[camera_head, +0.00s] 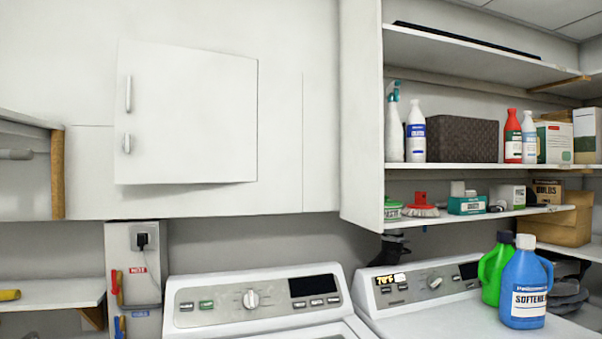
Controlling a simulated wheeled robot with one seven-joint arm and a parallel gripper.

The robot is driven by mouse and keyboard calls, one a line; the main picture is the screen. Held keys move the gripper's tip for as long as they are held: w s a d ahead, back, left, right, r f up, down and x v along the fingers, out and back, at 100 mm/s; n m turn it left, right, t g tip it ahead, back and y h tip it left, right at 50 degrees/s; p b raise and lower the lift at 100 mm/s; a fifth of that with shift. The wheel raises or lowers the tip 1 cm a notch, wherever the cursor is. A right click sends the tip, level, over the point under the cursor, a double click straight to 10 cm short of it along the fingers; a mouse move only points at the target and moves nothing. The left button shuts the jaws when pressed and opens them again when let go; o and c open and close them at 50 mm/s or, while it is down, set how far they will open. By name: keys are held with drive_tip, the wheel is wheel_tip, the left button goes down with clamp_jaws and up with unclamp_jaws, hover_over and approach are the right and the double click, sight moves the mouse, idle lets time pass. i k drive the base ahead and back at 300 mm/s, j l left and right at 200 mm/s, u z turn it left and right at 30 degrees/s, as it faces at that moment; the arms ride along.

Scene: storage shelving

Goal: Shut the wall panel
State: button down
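The wall panel (190,115) is a white, flat door on the white wall cabinet above the washers. It stands ajar: its left edge juts out toward me and its bottom edge slants, while its right edge meets the cabinet face. A vertical handle (129,94) and a small latch or knob (127,143) sit near its left edge. The gap behind the panel is hidden from this angle. My gripper is not in view.
Two white machines, left (262,300) and right (425,290), stand below. A blue softener bottle (524,290) and a green bottle (494,268) stand on the right one. Shelves (480,165) with bottles and boxes fill the right. Space before the panel looks clear.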

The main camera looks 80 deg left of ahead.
sight(189, 115)
drive_tip(key=k+j+z, duration=0.1)
drive_tip(key=z, duration=0.35)
drive_tip(key=k+z, duration=0.3)
drive_tip(key=z, duration=0.2)
drive_tip(key=k+l+z, duration=0.1)
drive_tip(key=z, duration=0.35)
drive_tip(key=k+z, duration=0.3)
drive_tip(key=u, duration=0.45)
drive_tip(key=k+j+u, duration=0.1)
drive_tip(key=u, duration=0.35)
drive_tip(key=j+u, duration=0.1)
drive_tip(key=u, duration=0.35)
drive_tip(key=k+j+u, duration=0.1)
drive_tip(key=u, duration=0.8)
drive_tip(key=j+u, duration=0.15)
drive_tip(key=u, duration=0.3)
